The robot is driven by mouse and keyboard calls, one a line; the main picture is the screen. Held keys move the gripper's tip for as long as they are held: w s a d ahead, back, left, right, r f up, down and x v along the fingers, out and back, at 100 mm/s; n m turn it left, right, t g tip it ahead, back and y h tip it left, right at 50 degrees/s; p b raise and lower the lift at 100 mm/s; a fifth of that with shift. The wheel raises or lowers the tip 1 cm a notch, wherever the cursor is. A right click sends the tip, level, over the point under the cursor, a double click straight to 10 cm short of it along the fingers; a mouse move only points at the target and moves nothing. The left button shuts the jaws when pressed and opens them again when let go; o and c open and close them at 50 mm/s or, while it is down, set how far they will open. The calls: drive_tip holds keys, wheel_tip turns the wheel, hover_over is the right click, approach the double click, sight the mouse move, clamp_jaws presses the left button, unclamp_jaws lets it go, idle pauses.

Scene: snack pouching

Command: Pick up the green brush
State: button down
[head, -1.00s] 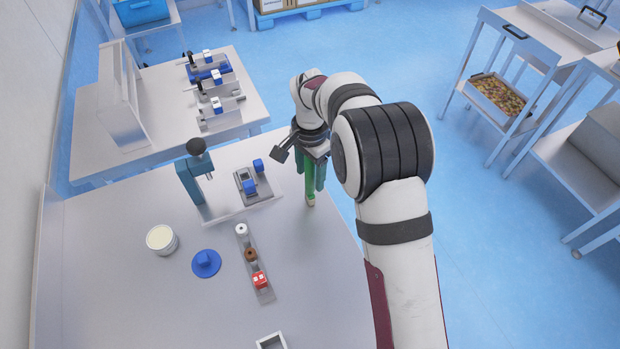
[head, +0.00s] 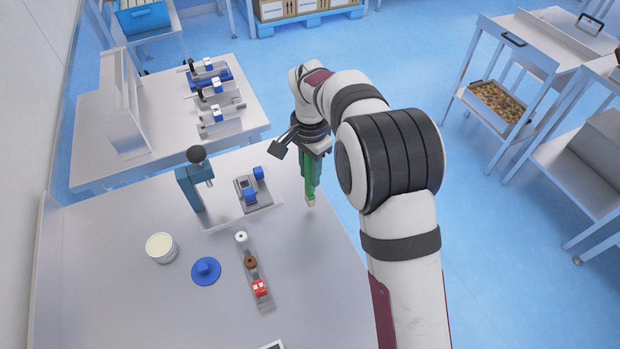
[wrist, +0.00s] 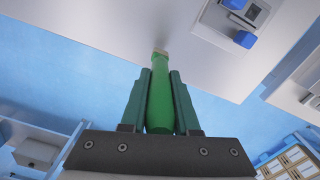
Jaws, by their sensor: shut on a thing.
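The green brush (head: 309,182) is in my gripper (head: 312,172) at the right far edge of the grey table in the head view. The brush hangs down with its pale tip lowest. In the wrist view the green brush (wrist: 160,100) lies between the two dark green fingers of my gripper (wrist: 160,75), which are shut on it. Its pale tip points away from the gripper, over the table edge. I cannot tell whether the tip touches the table.
On the table (head: 110,270) stand a blue press (head: 190,188), a device with blue blocks (head: 252,192), a white tub (head: 161,247), a blue lid (head: 206,271) and a strip with small parts (head: 254,275). Blue floor lies beyond the right edge. The table's front left is clear.

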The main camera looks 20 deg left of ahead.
drive_tip(key=d+r, duration=0.8)
drive_tip(key=d, duration=0.3)
drive_tip(key=shift+w+d, duration=0.3)
drive_tip(key=shift+d, duration=0.05)
drive_tip(key=s+d+r+n, duration=0.3)
drive_tip(key=d+r, duration=0.1)
drive_tip(key=d, duration=0.4)
drive_tip(key=s+d+r+n, duration=0.2)
drive_tip(key=s+d+r, duration=0.25)
drive_tip(key=d, duration=0.25)
drive_tip(key=w+a+f+n, duration=0.2)
drive_tip(key=a+f+n, duration=0.2)
drive_tip(key=a, duration=0.4)
drive_tip(key=w+a+f+n, duration=0.2)
drive_tip(key=a+f+n, duration=0.2)
drive_tip(key=a, duration=0.5)
drive_tip(key=w+a+f+n, duration=0.3)
drive_tip(key=a+f+n, duration=0.2)
drive_tip(key=a+f, duration=0.2)
drive_tip(key=shift+a, duration=1)
drive_tip(key=f, duration=0.3)
drive_tip(key=shift+s+a+f, duration=0.1)
drive_tip(key=shift+a+f, duration=0.25)
drive_tip(key=shift+f, duration=0.35)
